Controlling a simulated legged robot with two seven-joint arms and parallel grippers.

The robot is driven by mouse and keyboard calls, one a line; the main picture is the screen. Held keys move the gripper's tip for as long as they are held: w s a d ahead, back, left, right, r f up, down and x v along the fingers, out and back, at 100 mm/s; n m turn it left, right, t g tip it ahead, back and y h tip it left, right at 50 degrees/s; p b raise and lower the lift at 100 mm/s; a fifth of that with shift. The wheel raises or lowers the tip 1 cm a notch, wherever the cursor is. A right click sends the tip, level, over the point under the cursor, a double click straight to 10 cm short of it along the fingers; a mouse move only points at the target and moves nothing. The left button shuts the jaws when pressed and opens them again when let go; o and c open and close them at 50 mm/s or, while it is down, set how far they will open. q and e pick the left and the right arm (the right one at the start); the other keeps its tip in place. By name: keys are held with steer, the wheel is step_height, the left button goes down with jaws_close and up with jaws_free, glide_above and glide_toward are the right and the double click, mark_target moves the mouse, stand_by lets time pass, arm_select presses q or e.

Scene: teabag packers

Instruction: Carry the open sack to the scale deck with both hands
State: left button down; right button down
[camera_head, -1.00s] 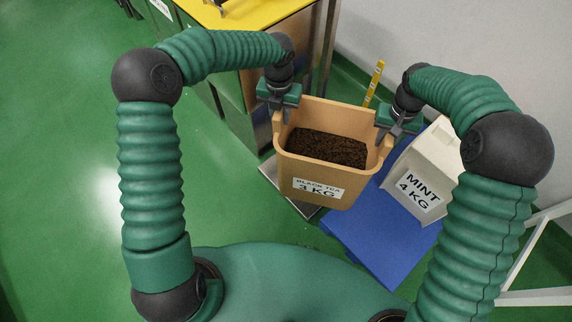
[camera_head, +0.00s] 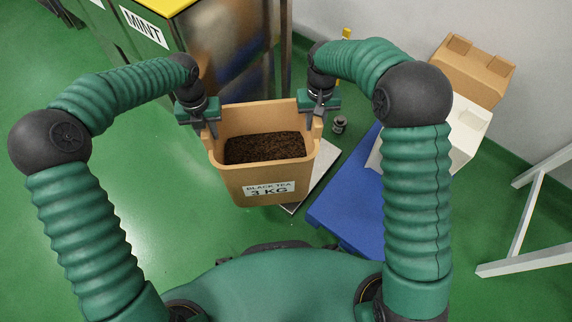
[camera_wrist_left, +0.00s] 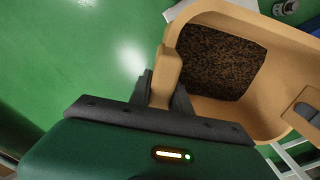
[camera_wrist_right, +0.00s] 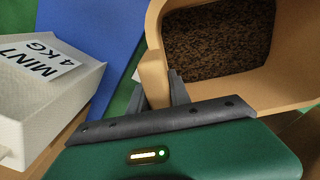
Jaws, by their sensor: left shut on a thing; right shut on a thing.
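The open sack (camera_head: 255,188) is a tan, box-shaped container labelled BLACK TEA 3 KG, with dark loose tea (camera_head: 265,148) inside. It hangs roughly upright in front of me, between my arms. My left gripper (camera_head: 208,126) is shut on its left rim; the left wrist view shows the fingers around the tan wall (camera_wrist_left: 166,78). My right gripper (camera_head: 317,110) is shut on the right rim, as the right wrist view shows (camera_wrist_right: 154,80). A grey metal plate (camera_head: 322,167), which looks like the scale deck, lies low behind and right of the sack, partly hidden by it.
A blue platform (camera_head: 340,212) is right of the plate, with a white MINT 4 KG sack (camera_wrist_right: 50,100) partly behind my right arm. A tan box (camera_head: 470,72) and white frame (camera_head: 535,215) stand farther right.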

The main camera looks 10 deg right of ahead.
arm_select(q)
steer(key=shift+f, duration=0.45)
arm_select(e)
steer(key=shift+f, duration=0.4)
